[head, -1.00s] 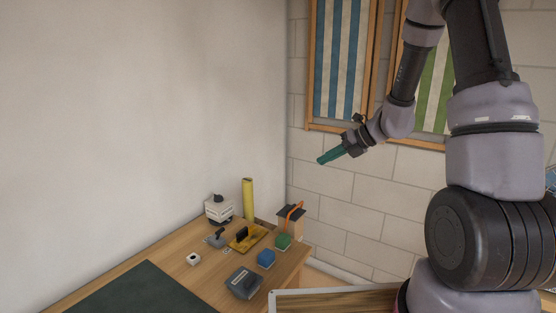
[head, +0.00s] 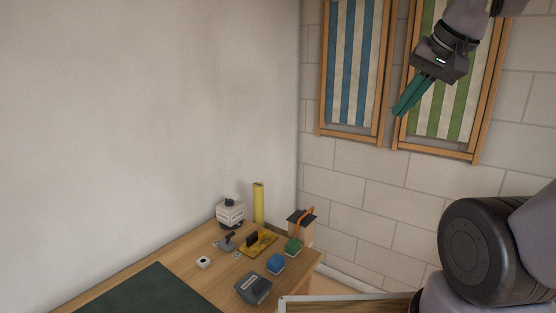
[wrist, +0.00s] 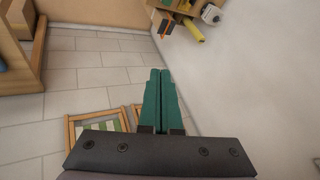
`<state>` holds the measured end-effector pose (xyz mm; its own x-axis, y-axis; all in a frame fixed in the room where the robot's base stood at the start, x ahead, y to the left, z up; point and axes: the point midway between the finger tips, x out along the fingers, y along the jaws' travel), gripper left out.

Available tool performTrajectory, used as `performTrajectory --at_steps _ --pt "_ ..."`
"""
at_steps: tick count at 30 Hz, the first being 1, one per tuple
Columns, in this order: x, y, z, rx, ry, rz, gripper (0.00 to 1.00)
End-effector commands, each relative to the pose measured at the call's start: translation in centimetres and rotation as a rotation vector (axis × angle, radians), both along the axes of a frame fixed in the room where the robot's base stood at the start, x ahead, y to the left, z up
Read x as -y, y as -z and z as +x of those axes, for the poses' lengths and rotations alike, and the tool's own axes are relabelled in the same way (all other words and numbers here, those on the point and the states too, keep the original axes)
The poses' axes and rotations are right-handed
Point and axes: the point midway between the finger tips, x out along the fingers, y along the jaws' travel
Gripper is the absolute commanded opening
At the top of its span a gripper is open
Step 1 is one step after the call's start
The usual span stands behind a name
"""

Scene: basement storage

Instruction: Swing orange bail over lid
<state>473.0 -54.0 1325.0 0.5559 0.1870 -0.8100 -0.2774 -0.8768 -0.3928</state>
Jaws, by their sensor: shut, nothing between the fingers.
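A small light wooden box with a dark lid (head: 296,216) stands at the far right corner of the wooden table in the head view. Its orange bail (head: 307,214) shows as a slanted strip at the lid; whether it crosses over the lid or stands beside it is too small to tell. The orange bail also shows small near the top of the wrist view (wrist: 163,27). My gripper (head: 401,112), with green fingers, is high up, right of the box and well apart from it. In the wrist view its fingers (wrist: 160,75) are together and empty.
Near the box on the table (head: 180,258) are a green block (head: 292,246), a blue block (head: 275,262), a yellow tray (head: 262,245), a yellow tube (head: 258,203), a white device (head: 230,213) and a dark grey device (head: 253,289). Striped framed panels (head: 355,65) are on the wall behind.

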Motion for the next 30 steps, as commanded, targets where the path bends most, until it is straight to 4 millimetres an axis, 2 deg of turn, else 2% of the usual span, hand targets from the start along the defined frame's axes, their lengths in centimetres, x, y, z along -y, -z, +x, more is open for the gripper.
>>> performTrajectory --at_steps 4,7,11,17,23,26,30 --pt "0.1 0.0 0.0 0.006 -0.008 -0.012 0.00" --pt "-0.8 0.7 1.5 -0.063 0.077 0.097 0.00" --pt "-2.6 2.5 4.9 -0.221 0.290 0.332 0.00" --pt "-4.9 6.2 11.0 -0.505 0.712 0.704 0.00" --pt "-6.0 11.4 17.1 -0.789 1.192 1.019 0.00" --pt "-6.0 14.8 20.1 -0.927 1.454 1.157 0.00" --pt "-5.6 20.3 23.8 -1.105 1.843 1.329 0.00"
